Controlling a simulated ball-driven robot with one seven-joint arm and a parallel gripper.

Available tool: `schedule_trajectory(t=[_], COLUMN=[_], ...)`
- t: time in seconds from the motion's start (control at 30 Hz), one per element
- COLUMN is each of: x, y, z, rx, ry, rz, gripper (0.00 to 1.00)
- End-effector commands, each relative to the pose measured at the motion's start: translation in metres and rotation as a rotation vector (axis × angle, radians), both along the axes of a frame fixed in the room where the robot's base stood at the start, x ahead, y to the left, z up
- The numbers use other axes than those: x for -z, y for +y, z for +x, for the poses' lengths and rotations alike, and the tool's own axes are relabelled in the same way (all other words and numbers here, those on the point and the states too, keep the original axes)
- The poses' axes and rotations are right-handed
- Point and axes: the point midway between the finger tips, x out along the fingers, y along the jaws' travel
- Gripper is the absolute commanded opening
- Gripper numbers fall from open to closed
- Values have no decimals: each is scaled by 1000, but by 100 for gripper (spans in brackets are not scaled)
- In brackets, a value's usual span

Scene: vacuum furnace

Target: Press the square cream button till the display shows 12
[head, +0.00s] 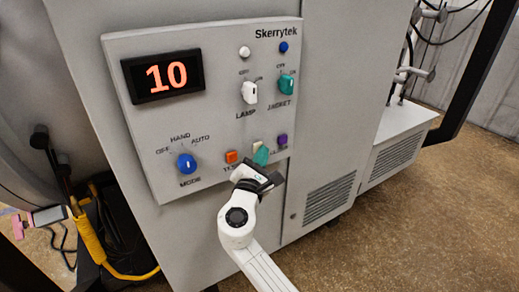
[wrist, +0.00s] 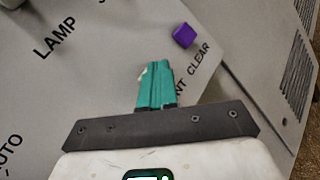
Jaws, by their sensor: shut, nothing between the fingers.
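The display (head: 163,76) on the grey Skerrytek panel shows 10 in orange-red digits. The square cream button (head: 257,145) is in the panel's lower row, between an orange and a purple button. My gripper (head: 262,155) is shut and empty, its teal fingers in front of the cream button and hiding most of it. In the wrist view a small pale edge of the cream button (wrist: 142,74) shows left of the fingertips of my gripper (wrist: 155,72). I cannot tell whether the fingertips touch it.
The orange button (head: 231,157) is just left and the purple button (head: 282,140) just right. The blue mode knob (head: 187,164) is farther left. Above are the white lamp switch (head: 249,92) and teal jacket switch (head: 286,85). A yellow hose (head: 90,240) hangs at lower left.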

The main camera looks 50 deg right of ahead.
Motion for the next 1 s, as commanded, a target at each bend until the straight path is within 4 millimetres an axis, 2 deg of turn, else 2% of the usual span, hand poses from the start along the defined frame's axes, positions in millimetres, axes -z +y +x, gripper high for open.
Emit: schedule_trajectory(t=[1.0], x=[0], y=[6], z=[-22], rx=[-1], ry=[0], rz=[1], gripper=[0])
